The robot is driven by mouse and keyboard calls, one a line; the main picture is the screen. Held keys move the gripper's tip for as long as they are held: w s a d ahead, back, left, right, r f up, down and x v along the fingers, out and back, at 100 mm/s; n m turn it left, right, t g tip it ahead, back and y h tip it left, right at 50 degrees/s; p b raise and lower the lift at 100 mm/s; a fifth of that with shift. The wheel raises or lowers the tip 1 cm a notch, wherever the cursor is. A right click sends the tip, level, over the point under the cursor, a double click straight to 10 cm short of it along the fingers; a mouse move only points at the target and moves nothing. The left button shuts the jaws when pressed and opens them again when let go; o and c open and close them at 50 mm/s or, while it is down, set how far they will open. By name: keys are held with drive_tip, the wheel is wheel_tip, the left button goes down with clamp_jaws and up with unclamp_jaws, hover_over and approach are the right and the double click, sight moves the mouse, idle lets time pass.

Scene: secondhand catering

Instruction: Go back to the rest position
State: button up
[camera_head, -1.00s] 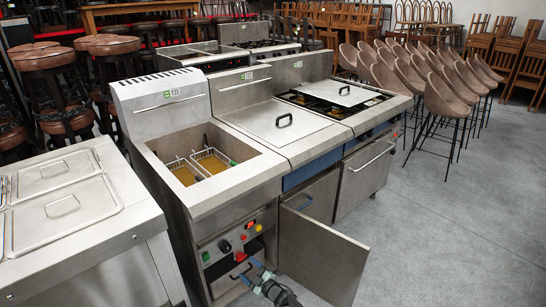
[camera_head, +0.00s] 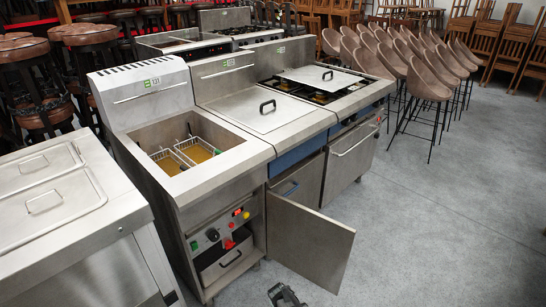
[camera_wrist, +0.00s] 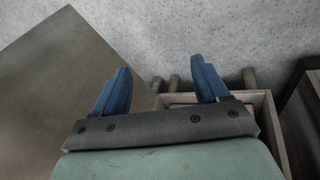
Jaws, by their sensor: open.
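My gripper (camera_wrist: 160,88) shows in the wrist view with its two blue fingers spread apart and nothing between them. In the head view only a dark part of my gripper (camera_head: 284,297) shows at the bottom edge, in front of the fryer (camera_head: 205,205) and clear of it. The fryer's cabinet door (camera_head: 308,243) stands open to the right. Inside the cabinet is a metal box with a black handle (camera_head: 230,259). In the wrist view a box rim (camera_wrist: 270,118) lies beyond and below my gripper, and the door panel (camera_wrist: 70,75) is at the left.
Two wire baskets (camera_head: 196,151) sit in the fryer well. A lidded steel counter (camera_head: 93,222) stands at the left, and a flat-lidded unit (camera_head: 262,121) and a burner range (camera_head: 340,96) stand to the right. Brown chairs (camera_head: 428,85) stand behind. The grey floor (camera_head: 440,230) at right is clear.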

drive_tip(key=s+d+r+m+g, duration=0.1)
drive_tip(key=s+d+m+g, duration=0.1)
drive_tip(key=s, duration=0.9)
drive_tip(key=s+d+r+m+g+y, duration=0.1)
drive_tip(key=s+d+g, duration=0.4)
drive_tip(key=s, duration=0.7)
drive_tip(key=s+d+r+m+g, duration=0.1)
drive_tip(key=s+d+m+g, duration=0.2)
drive_tip(key=s, duration=0.9)
drive_tip(key=shift+d+r+m+g, duration=0.3)
drive_tip(key=shift+d+m+g, duration=0.1)
drive_tip(key=shift+d, duration=0.85)
